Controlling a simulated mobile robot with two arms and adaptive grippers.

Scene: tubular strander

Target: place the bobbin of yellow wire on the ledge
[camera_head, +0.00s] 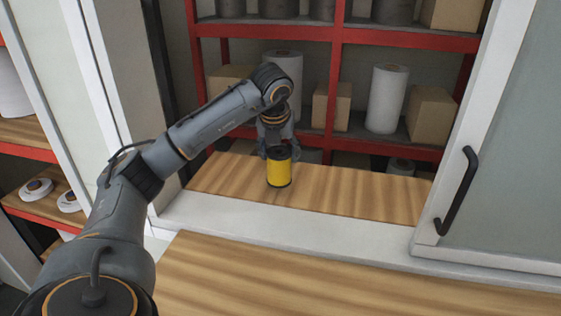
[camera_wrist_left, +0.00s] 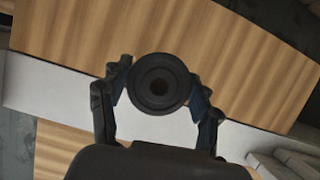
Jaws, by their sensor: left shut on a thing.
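The bobbin of yellow wire (camera_head: 279,169) is upright at the wooden ledge (camera_head: 350,193) beyond the white sill, in the opening. My left gripper (camera_head: 279,152) comes from above and is shut on the bobbin's upper part. In the left wrist view the bobbin (camera_wrist_left: 158,84) shows its dark round end from above, between the two fingers of the left gripper (camera_wrist_left: 158,95). The bobbin's bottom looks at or very near the ledge surface; I cannot tell whether it touches. My right gripper is not in view.
A red shelf rack (camera_head: 337,80) with white rolls (camera_head: 386,98) and cardboard boxes (camera_head: 431,114) stands behind the ledge. A sliding panel with a black handle (camera_head: 458,190) is at the right. A wooden counter (camera_head: 330,285) lies in front. The ledge's right part is clear.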

